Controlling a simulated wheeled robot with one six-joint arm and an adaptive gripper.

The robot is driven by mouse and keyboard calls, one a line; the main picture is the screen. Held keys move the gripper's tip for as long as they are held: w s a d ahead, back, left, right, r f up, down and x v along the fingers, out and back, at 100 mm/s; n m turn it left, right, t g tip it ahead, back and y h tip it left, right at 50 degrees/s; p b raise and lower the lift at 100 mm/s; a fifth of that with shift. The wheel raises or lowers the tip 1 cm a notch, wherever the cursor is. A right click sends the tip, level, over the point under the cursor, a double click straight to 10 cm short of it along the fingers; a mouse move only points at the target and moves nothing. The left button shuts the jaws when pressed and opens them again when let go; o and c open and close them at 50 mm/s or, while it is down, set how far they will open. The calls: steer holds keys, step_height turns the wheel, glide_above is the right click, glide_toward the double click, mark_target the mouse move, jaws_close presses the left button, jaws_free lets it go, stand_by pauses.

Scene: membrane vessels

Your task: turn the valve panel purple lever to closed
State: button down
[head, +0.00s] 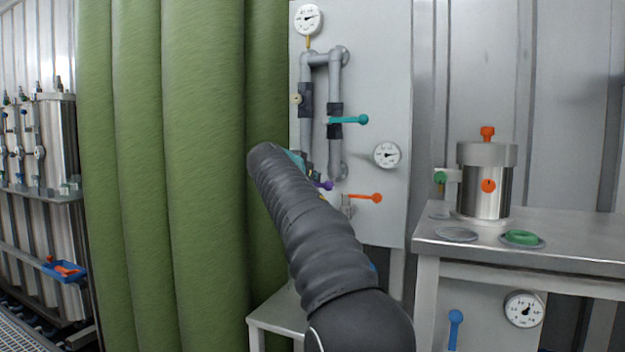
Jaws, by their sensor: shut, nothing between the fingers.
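The valve panel (385,75) is a pale grey board with grey pipes, standing behind my arm. The purple lever (326,186) shows only as a small purple end pointing right, low on the left pipe run. Its pivot and the rest of its handle are hidden. My arm reaches up from the bottom and covers the panel's lower left. My gripper (313,177) is mostly hidden behind my wrist, its small dark end close to the purple lever. It is shut with nothing in it. I cannot tell whether it touches the lever.
A teal lever (350,120) sits above and an orange lever (365,197) to the lower right on the panel. Gauges (307,19) (386,154) are mounted there too. Green curtain (200,150) hangs left. A steel bench (590,228) with a metal vessel (485,185) stands right.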

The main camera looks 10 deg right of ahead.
steer(key=s+a+r+p, duration=0.2)
steer(key=s+a+r, duration=0.4)
steer(key=s, duration=0.2)
steer(key=w+a+f+n+g+y, duration=0.1)
steer(key=a+f+n+y, duration=0.2)
steer(key=f+n, duration=0.55)
steer(key=s+f+g+y, duration=0.25)
steer(key=s+f, duration=0.45)
steer(key=f, duration=0.4)
steer(key=s+d+f+g+y+p, duration=0.1)
steer(key=s+f, duration=0.3)
steer(key=s, duration=0.8)
steer(key=s+d+f+g+y+p, duration=0.1)
steer(key=s+d+f, duration=0.3)
steer(key=s, duration=0.9)
steer(key=s+d+f+m+g+y+p, duration=0.1)
steer(key=s+f, duration=0.4)
steer(key=s, duration=0.7)
steer(key=shift+s+d+p, duration=0.2)
steer(key=shift+d+p, duration=0.7)
steer(key=shift+p, duration=0.05)
